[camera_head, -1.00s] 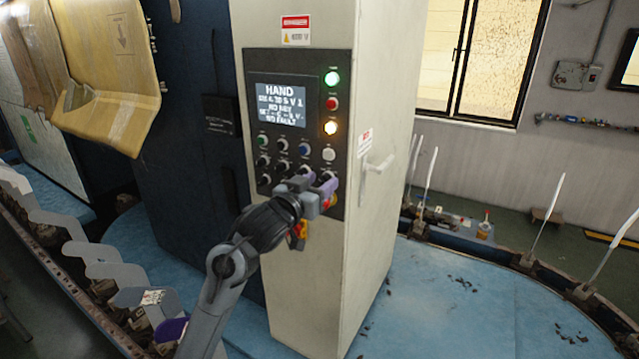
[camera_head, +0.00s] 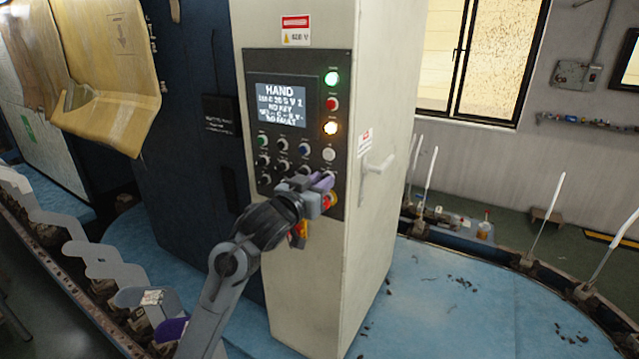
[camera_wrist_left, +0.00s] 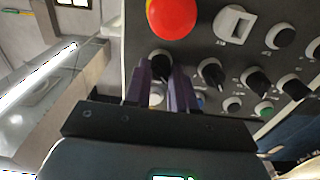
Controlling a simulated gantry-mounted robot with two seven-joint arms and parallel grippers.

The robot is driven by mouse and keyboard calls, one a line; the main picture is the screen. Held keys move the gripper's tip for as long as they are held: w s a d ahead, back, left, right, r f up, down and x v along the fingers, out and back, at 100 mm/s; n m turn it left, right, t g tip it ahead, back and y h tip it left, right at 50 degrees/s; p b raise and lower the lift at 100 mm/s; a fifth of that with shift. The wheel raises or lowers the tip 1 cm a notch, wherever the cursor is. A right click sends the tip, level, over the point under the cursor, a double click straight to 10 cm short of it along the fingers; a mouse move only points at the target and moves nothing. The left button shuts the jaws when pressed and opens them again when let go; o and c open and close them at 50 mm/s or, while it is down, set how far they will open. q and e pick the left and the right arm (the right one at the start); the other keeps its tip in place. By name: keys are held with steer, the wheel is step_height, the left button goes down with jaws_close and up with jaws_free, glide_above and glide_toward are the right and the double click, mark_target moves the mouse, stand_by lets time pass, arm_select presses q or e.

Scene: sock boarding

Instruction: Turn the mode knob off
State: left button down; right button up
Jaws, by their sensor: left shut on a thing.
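The grey control panel (camera_head: 340,90) is on the front of a pale cabinet. My left gripper (camera_head: 316,183) is at the lower right of its knob rows. In the left wrist view the left gripper (camera_wrist_left: 160,80) has its purple fingers shut around a black knob (camera_wrist_left: 159,63) below the red mushroom button (camera_wrist_left: 172,15). The fingers hide part of this knob, and its label cannot be read. Other black knobs (camera_wrist_left: 212,73) sit to its right. The panel screen (camera_head: 279,103) shows "HAND" in large letters above smaller lines. My right gripper is not in view.
Blue floor (camera_head: 450,300) lies open to the right.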

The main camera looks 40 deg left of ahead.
arm_select(q)
steer(key=shift+d+m+p, duration=0.1)
steer(key=shift+m+p, duration=0.3)
steer(key=shift+m, duration=3.8)
steer(key=c, duration=0.9)
jaws_free()
